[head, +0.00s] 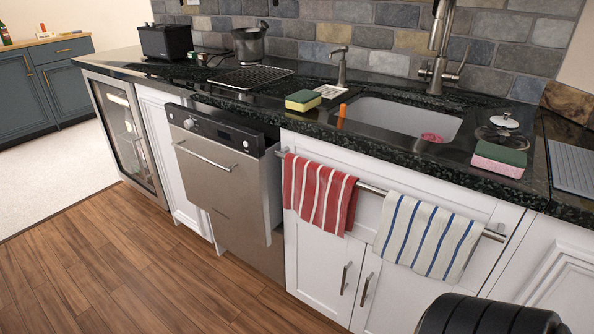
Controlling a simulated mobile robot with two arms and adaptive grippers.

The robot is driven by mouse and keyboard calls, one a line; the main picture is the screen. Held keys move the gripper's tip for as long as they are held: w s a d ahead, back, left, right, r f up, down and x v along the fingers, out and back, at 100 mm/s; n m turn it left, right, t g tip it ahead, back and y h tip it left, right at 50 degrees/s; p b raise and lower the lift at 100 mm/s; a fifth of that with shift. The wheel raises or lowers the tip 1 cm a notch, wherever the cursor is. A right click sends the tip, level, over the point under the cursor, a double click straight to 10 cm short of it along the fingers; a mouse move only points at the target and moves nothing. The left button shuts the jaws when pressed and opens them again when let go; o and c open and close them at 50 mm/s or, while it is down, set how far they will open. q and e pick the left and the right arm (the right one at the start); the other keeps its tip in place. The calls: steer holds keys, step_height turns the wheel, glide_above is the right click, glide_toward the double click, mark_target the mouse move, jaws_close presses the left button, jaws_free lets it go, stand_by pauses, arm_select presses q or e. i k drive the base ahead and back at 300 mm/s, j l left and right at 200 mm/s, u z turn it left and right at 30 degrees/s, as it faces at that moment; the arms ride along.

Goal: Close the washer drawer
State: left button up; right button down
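The washer drawer (219,180) is the stainless steel front under the black counter, left of the sink cabinet. It stands pulled out past the cabinet faces, and a dark gap shows between its top edge and the counter. It has a dark control strip (213,129) with a knob along the top and a horizontal bar handle (204,157) below that. Its right side wall is visible. The inside of the drawer is hidden from this angle. Neither of my grippers shows in the head view.
A red striped towel (318,193) and a blue striped towel (424,236) hang on a rail right of the drawer. A glass-door cooler (127,137) stands to the left. The wooden floor (130,270) before the drawer is clear. A dark rounded part of mine fills the bottom right.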

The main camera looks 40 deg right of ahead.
mark_target(240, 187)
steer(key=i+j+z, duration=0.15)
steer(key=z, duration=0.3)
steer(key=i+j+z, duration=0.25)
steer(key=z, duration=0.2)
steer(key=i+j+z, duration=0.3)
steer(key=z, duration=0.15)
